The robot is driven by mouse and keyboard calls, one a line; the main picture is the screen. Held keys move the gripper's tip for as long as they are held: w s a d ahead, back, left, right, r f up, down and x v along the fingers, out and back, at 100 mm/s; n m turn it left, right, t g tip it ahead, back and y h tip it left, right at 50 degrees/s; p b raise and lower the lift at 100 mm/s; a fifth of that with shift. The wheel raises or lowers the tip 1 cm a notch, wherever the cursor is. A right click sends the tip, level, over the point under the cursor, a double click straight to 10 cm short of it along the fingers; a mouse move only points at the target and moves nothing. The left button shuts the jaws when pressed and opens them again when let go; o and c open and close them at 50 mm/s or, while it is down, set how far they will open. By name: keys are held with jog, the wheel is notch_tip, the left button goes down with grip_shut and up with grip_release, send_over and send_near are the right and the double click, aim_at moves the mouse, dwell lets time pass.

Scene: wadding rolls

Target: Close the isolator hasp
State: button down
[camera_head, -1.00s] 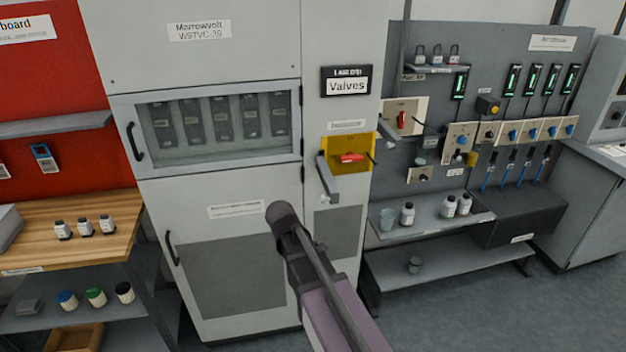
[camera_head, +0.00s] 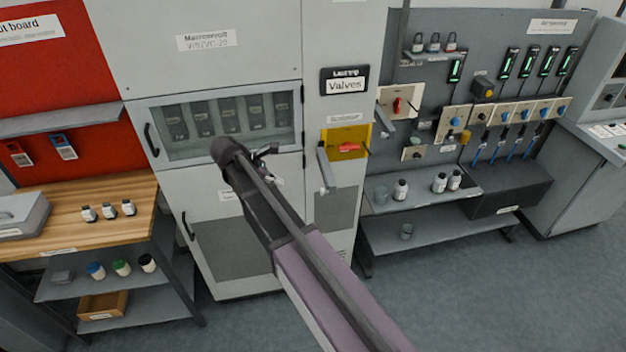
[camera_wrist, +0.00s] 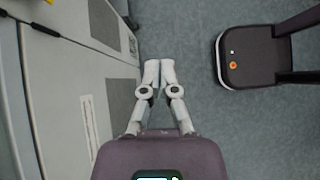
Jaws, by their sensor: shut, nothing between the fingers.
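The isolator is a yellow plate (camera_head: 337,137) with a red handle (camera_head: 348,147) on the narrow right part of the grey cabinet, under the Valves sign. A grey hasp arm (camera_head: 326,170) sticks out from the plate's left side, swung out and hanging clear of the red handle. My gripper (camera_head: 270,151) is in front of the cabinet, to the left of the isolator and apart from it. In the wrist view my gripper (camera_wrist: 159,66) points along the cabinet front with its fingers together and nothing between them. The isolator's red handle and hasp are not clear in the wrist view.
The grey cabinet (camera_head: 215,20) has a windowed door with a handle. A wooden bench (camera_head: 75,190) with bottles stands at left. A grey panel (camera_head: 440,80) with switches and shelves (camera_head: 415,200) is at right. Open floor (camera_head: 470,290) lies in front.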

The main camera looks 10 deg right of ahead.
jog(key=shift+w+a+r, duration=0.15)
jog(key=shift+a+r, duration=0.15)
jog(key=shift+r, duration=0.3)
jog(key=shift+d+f, duration=0.1)
jog(key=shift+f, duration=0.05)
jog(key=d+r+b+x, duration=0.2)
jog(key=b+x, duration=0.4)
jog(key=x, duration=0.6)
jog(key=shift+d+b, duration=0.3)
jog(key=shift+b, duration=0.1)
jog(key=shift+f, duration=0.15)
jog(key=shift+n, duration=0.3)
